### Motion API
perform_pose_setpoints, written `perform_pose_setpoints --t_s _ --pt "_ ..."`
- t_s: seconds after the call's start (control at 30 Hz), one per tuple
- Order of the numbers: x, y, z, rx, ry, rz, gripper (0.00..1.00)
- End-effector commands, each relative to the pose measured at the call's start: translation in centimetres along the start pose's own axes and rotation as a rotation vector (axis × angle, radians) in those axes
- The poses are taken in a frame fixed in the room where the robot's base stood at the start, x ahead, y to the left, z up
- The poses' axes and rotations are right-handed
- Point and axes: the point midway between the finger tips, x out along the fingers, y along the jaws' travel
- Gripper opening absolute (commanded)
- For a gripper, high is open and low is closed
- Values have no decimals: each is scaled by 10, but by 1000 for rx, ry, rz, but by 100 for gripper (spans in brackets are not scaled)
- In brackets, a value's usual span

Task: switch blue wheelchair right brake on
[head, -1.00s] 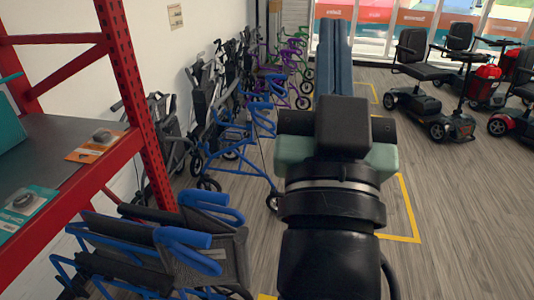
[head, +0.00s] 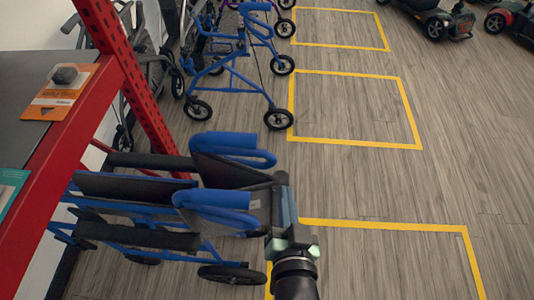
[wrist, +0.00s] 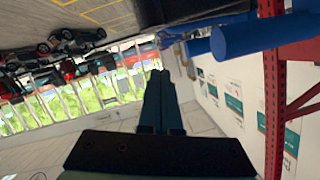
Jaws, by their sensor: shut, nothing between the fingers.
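The blue wheelchair (head: 130,185) stands at the lower left in the head view, beside the red shelf. In the wrist view my gripper's fingers (wrist: 158,78) are together and empty. A blue padded tube (wrist: 255,35) of the chair shows at the upper right there, apart from the fingertips.
The red shelf frame (head: 125,75) stands close at left, with packaged goods (head: 60,92) on its board. A blue rollator (head: 235,75) stands behind the wheelchair. Yellow floor outlines (head: 355,143) lie at right, with clear floor there. Mobility scooters (head: 440,20) stand at the far right.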

Motion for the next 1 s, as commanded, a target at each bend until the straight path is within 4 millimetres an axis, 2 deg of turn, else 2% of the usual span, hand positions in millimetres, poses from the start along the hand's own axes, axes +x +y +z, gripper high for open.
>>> perform_pose_setpoints --t_s 0.3,0.47,0.67,1.0 --pt "0 0 0 1 -1 0 0" --pt "9 0 0 1 0 0 0" --pt "39 0 -1 1 1 -1 0" --pt "101 0 -2 1 1 0 0"
